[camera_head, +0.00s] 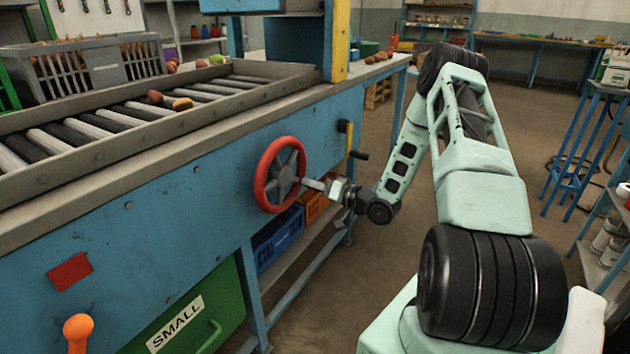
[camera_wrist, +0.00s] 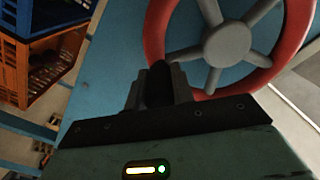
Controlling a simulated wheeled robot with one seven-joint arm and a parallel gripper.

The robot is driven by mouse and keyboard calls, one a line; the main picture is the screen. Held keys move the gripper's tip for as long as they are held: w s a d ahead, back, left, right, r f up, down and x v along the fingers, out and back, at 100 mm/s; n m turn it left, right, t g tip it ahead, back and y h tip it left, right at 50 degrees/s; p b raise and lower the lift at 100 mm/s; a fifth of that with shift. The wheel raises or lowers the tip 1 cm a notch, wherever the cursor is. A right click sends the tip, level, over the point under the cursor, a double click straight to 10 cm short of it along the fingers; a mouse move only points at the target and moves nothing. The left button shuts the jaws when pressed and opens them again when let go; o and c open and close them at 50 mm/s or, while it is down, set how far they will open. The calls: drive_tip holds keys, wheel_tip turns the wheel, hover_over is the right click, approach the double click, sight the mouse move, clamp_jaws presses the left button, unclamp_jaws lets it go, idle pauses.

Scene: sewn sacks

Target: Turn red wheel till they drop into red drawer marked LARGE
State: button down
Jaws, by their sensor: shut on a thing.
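The red wheel (camera_head: 261,183) with grey spokes is on the blue side panel of the roller machine. My gripper (camera_head: 315,184) is at the right side of its rim. In the wrist view the red wheel (camera_wrist: 298,42) fills the top right, and my gripper (camera_wrist: 160,85) is shut at its rim, with a dark piece between the fingers; the exact grip is partly hidden. A red drawer marked LARGE is not in view; the drawer showing is green and marked SMALL (camera_head: 200,320).
A grey crate (camera_head: 85,68) stands behind the rollers. Blue (camera_head: 279,240) and orange (camera_head: 317,207) crates sit under the machine.

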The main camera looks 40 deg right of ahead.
drive_tip(key=shift+s+f, duration=0.1)
drive_tip(key=shift+f, duration=0.15)
drive_tip(key=c, duration=1.2)
unclamp_jaws()
drive_tip(key=shift+r, duration=0.1)
drive_tip(key=p+v, duration=0.1)
drive_tip(key=v, duration=1.6)
drive_tip(key=shift+s, duration=0.2)
